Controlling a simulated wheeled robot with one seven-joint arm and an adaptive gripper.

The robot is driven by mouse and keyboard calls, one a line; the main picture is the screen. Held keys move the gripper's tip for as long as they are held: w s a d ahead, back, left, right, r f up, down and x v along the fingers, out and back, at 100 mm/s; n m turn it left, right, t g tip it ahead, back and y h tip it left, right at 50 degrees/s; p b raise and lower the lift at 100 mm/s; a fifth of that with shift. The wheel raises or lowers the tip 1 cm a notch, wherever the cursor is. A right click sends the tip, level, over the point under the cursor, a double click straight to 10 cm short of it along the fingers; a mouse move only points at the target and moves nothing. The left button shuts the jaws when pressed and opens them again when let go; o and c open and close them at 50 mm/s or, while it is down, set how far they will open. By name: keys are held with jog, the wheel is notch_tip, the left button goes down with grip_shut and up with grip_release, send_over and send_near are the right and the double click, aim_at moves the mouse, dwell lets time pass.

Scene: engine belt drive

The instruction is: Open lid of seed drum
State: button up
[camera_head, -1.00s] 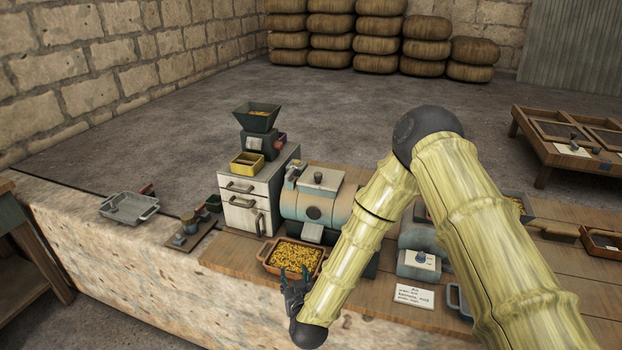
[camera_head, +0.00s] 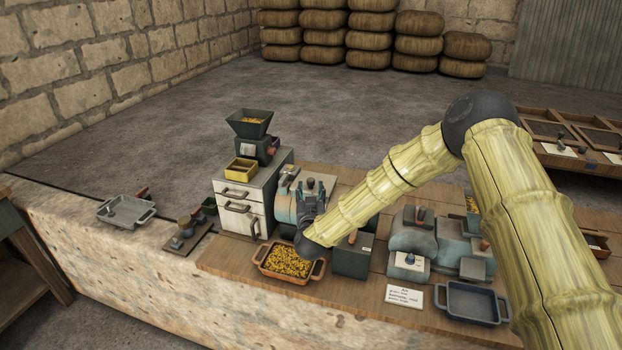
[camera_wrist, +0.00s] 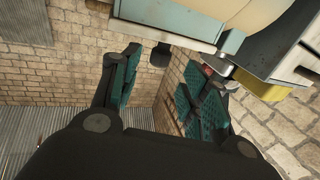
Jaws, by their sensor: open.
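The seed drum (camera_head: 285,197), a light blue and cream body on the bench, stands right of the white cabinet. My gripper (camera_head: 312,188) is in front of it and hides most of its lid. In the wrist view, which looks upside down, the drum (camera_wrist: 230,12) fills the top edge. A grey plate (camera_wrist: 160,33), seemingly the lid, has a dark knob (camera_wrist: 160,55) pointing down in the picture. My gripper (camera_wrist: 165,85) is open, its teal-padded fingers to either side of the knob in the picture. I cannot tell whether they touch it. The lid appears shut.
An orange tray of yellow seeds (camera_head: 289,262) sits in front of the drum. The white cabinet (camera_head: 240,205) carries a yellow box (camera_head: 241,170) and a hopper mill (camera_head: 250,128). A dark green box (camera_head: 352,258), a blue-grey machine (camera_head: 415,235) and an empty blue tray (camera_head: 470,303) stand right.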

aim_at(311, 183)
jog(key=shift+w+p, duration=1)
jog(key=shift+w, duration=2.15)
grip_shut()
